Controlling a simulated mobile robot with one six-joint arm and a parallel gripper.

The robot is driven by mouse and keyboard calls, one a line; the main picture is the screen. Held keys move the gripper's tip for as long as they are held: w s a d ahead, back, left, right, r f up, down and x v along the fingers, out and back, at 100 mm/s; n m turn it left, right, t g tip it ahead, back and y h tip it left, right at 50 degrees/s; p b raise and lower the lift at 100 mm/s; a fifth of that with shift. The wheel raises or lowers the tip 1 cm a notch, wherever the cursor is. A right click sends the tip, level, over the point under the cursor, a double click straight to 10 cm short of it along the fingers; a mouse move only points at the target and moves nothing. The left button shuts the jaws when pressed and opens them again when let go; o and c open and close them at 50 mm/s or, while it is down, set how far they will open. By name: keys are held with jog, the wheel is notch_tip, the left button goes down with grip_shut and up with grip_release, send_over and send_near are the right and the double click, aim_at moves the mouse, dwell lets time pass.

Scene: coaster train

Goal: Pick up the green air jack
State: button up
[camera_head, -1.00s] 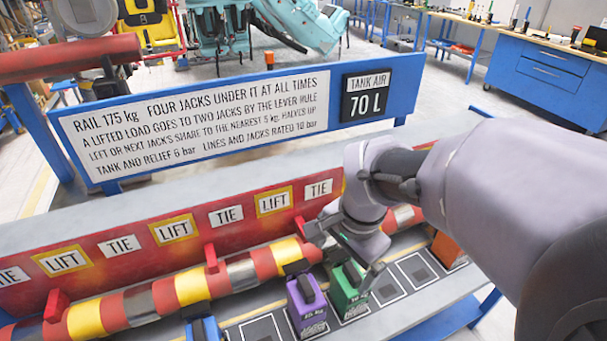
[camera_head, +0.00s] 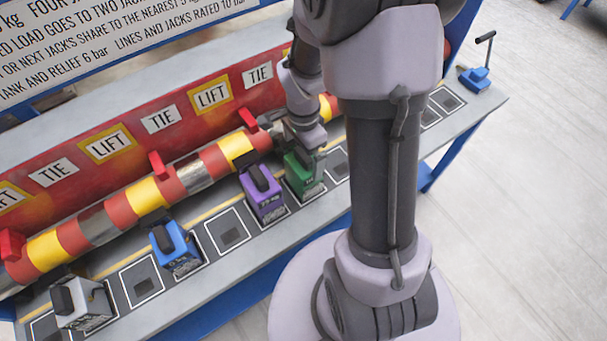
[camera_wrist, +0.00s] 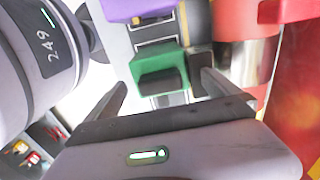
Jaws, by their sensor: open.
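The green air jack (camera_head: 305,181) stands upright on a marked square of the grey bench shelf, right of the purple jack. In the wrist view the green jack (camera_wrist: 157,58) lies ahead of my gripper, with its dark handle facing the camera. My gripper (camera_wrist: 161,80) is open, one finger to the left of the jack and one to its right. I cannot tell whether either finger touches it. In the head view my wrist hangs just above the green jack and my fingers are mostly hidden.
A purple jack (camera_head: 262,199) stands close to the left of the green one. A blue jack (camera_head: 174,251) and a grey jack (camera_head: 81,308) stand farther left. The striped rail (camera_head: 145,197) runs behind the jacks. A blue hand pump (camera_head: 476,80) stands at the right bench end.

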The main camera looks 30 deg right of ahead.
notch_tip(320, 180, down, 4)
jog(key=shift+d+r+b, duration=0.1)
jog(key=shift+r+b, duration=0.15)
jog(key=shift+b, duration=0.2)
jog(key=shift+r, duration=0.1)
jog(key=shift+c, duration=0.2)
jog(key=c, duration=2)
jog(key=shift+o, duration=0.2)
jog(key=shift+r, duration=0.1)
